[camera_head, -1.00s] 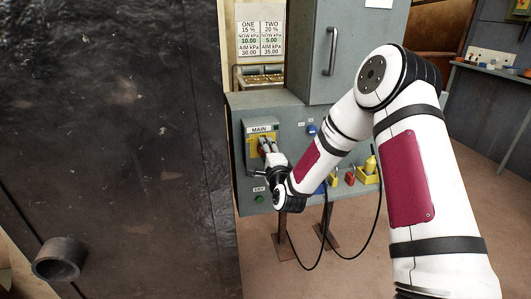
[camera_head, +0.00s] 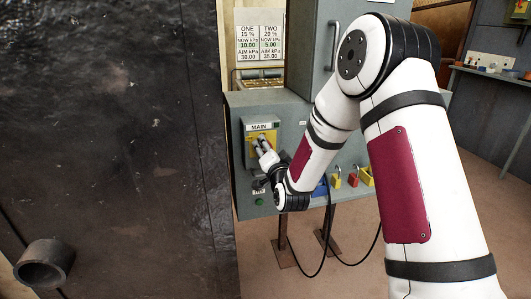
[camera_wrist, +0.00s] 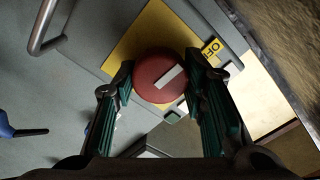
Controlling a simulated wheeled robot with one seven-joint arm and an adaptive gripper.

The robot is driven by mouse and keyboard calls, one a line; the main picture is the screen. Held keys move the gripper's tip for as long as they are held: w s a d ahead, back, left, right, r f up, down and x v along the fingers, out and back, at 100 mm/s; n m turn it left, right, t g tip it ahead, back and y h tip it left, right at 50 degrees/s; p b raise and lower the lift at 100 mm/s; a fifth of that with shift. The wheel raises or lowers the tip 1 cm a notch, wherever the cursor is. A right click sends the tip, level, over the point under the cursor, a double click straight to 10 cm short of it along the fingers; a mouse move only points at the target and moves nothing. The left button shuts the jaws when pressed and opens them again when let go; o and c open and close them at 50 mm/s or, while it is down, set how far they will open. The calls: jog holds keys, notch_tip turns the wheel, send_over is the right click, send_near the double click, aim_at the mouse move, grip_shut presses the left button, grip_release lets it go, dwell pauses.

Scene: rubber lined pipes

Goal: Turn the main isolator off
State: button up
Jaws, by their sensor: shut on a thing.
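The main isolator is a round red knob with a pale bar mark, seen in the wrist view (camera_wrist: 158,76). It sits on a yellow plate (camera_wrist: 145,38) with a partly visible label reading "OF" at its edge. In the head view the yellow plate (camera_head: 272,136) is under a "MAIN" label on the grey cabinet. My gripper (camera_wrist: 161,82) has its two green-padded fingers on either side of the knob, shut on it. In the head view my gripper (camera_head: 262,148) covers most of the knob.
A grey cabinet (camera_head: 300,110) carries the isolator. A blue handle (camera_wrist: 15,130) and a metal bar handle (camera_wrist: 45,28) show in the wrist view. Padlocks (camera_head: 352,180) hang low on the cabinet. A large dark panel (camera_head: 110,130) fills the left, with a pipe stub (camera_head: 45,264).

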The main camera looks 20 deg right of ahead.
jog(key=shift+f+n, duration=0.1)
jog(key=shift+n, duration=0.4)
jog(key=o, duration=1.2)
jog(key=shift+c, duration=0.2)
jog(key=s, duration=1.2)
